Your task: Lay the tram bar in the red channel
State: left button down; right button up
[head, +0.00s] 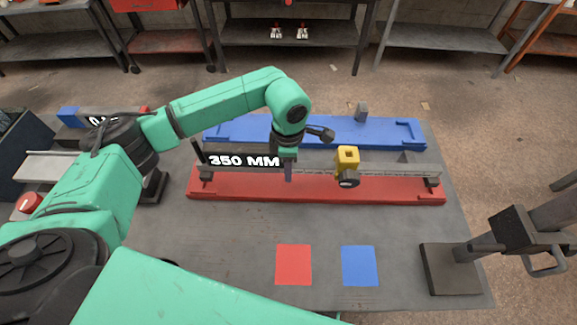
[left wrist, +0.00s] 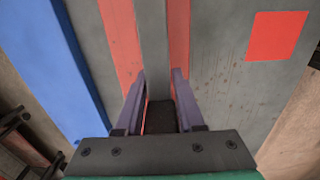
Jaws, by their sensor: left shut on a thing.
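The tram bar (head: 392,172) is long and grey, with a black section marked 350 MM at its left and a yellow block (head: 347,157) on its right half. It lies lengthwise over the red channel (head: 315,190); I cannot tell whether it rests on it. My left gripper (head: 288,172) is shut on the bar near its middle. In the left wrist view the fingers (left wrist: 158,100) flank a black part, and the grey bar (left wrist: 152,45) runs away between red strips of the channel (left wrist: 122,35). My right gripper is not in view.
A blue channel (head: 375,132) lies behind the red one. Red (head: 294,265) and blue (head: 360,266) squares mark the clear front of the bench. A dark stand (head: 450,268) is at front right. Another labelled piece (head: 98,117) and a dark bin (head: 22,145) are at left.

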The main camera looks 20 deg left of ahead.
pick_arm(q)
jog(key=shift+r, duration=0.1)
dwell(0.3)
jog(key=shift+b, duration=0.3)
jog(key=shift+f+b, duration=2)
jog(key=shift+f, duration=0.05)
jog(key=c, duration=0.6)
grip_release()
jog(key=shift+c, duration=0.2)
jog(key=shift+o, duration=1)
